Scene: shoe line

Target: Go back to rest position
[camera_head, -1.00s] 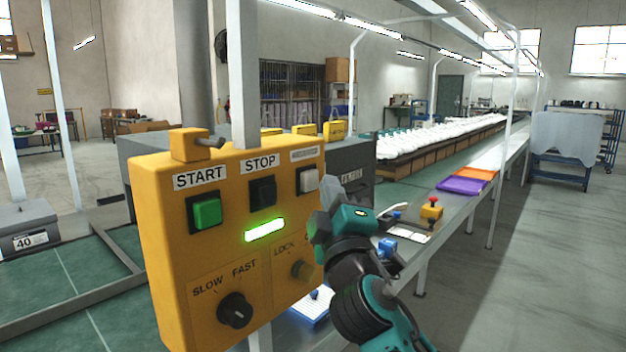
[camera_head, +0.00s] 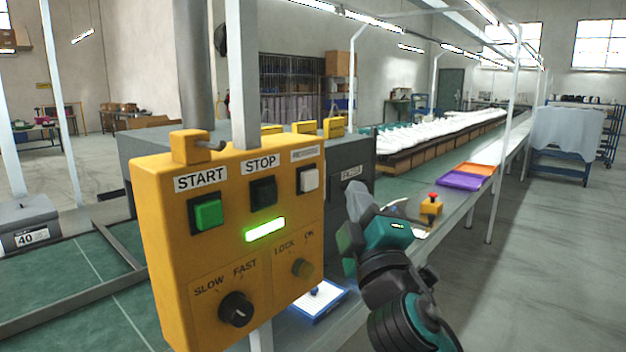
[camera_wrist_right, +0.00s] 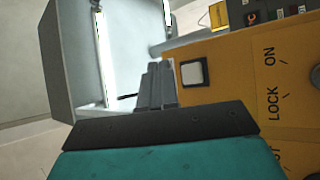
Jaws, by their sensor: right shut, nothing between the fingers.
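My right gripper (camera_head: 356,215) is to the right of the yellow control box (camera_head: 178,275), apart from it in the head view. Its fingers are shut with nothing between them. In the right wrist view the shut fingers (camera_wrist_right: 157,88) point toward the box's edge, near a white button (camera_wrist_right: 193,72) and the LOCK/ON label. My left gripper is not in view.
A grey cabinet (camera_head: 350,150) stands behind the box. The conveyor line (camera_head: 410,165) runs away to the right, with purple (camera_head: 459,181) and orange (camera_head: 475,169) trays and a small yellow box with a red button (camera_head: 431,205). The floor at the right (camera_head: 560,270) is clear.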

